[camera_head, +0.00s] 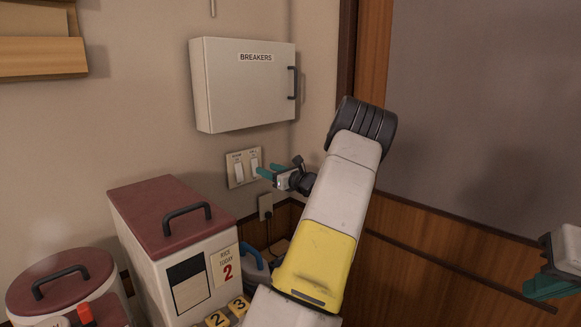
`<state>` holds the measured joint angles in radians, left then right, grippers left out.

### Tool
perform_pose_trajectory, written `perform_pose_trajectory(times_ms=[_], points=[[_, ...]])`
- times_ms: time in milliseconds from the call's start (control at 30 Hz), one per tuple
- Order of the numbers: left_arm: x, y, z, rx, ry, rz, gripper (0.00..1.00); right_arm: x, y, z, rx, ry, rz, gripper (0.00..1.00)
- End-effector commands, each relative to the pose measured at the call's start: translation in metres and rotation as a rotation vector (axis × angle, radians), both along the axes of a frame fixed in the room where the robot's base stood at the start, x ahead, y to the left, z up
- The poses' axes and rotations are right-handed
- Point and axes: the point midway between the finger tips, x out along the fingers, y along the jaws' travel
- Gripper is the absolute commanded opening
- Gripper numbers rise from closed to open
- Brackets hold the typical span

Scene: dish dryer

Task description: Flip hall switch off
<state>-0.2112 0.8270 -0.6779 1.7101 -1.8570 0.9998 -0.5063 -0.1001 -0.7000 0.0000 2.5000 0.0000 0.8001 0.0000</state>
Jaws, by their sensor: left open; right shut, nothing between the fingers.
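A pale switch plate (233,180) with two rocker switches is on the wall below the breaker box. The small labels above the switches are hard to read; the right one seems to say hall. The right switch (255,158) is beside my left gripper's teal fingertips. My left gripper (267,171) is open and points left at the plate's lower right. I cannot tell whether a finger touches the switch, or which way the switch is set. My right gripper (550,286) is at the far right edge, partly cut off, shut and empty, away from the plate.
A closed grey breaker box (240,90) hangs above the plate. An outlet (265,207) with a plug is below it. A red-lidded rice bin (180,235) and a round lidded container (62,282) stand at lower left. My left arm hides part of the corner.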

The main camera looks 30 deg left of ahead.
Motion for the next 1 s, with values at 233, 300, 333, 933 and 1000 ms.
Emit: perform_pose_trajectory(times_ms=[233, 300, 333, 933, 1000], points=[[0.01, 0.038, 0.0, -0.002, -0.002, 0.003, 0.47, 0.0, 0.0, 0.0, 0.0, 0.0, 0.0, 0.0], [0.012, 0.045, 0.0, -0.002, -0.003, 0.002, 0.47, 0.0, 0.0, 0.0, 0.0, 0.0, 0.0, 0.0], [0.013, 0.047, 0.0, -0.002, -0.003, 0.002, 0.47, 0.0, 0.0, 0.0, 0.0, 0.0, 0.0, 0.0], [0.014, 0.052, 0.0, -0.003, -0.002, 0.001, 0.0, 0.0, 0.0, 0.0, 0.0, 0.0, 0.0, 0.0], [0.014, 0.052, 0.0, -0.003, -0.002, 0.001, 0.0, 0.0, 0.0, 0.0, 0.0, 0.0, 0.0, 0.0]])
